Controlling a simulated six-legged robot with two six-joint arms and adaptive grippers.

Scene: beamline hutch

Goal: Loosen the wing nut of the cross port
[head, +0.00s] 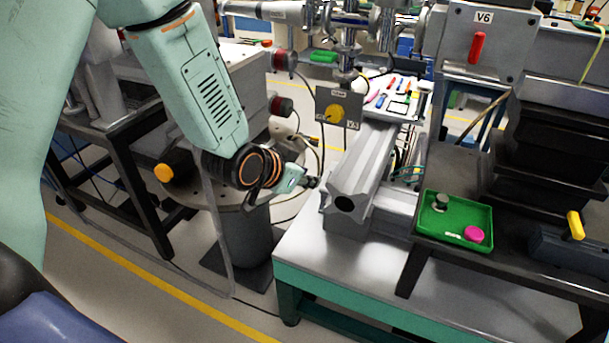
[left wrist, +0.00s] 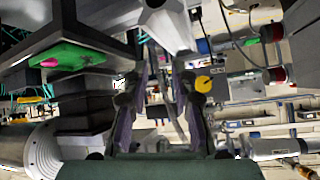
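The steel vacuum pipework with a cross-shaped fitting (head: 347,22) runs along the top of the head view. I cannot make out a wing nut on it at this size. My left gripper (head: 306,183) hangs well below and in front of the pipework, left of the grey rail's end. In the left wrist view its two fingers (left wrist: 168,88) stand apart with nothing gripped between them. My right gripper is in neither view.
A plate with a yellow knob (head: 335,112) hangs under the pipework. The grey rail (head: 362,172) rests on a bench (head: 318,243). A green tray (head: 456,207) holds a pink and a grey piece. A round pedestal (head: 236,190) stands just behind my left gripper.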

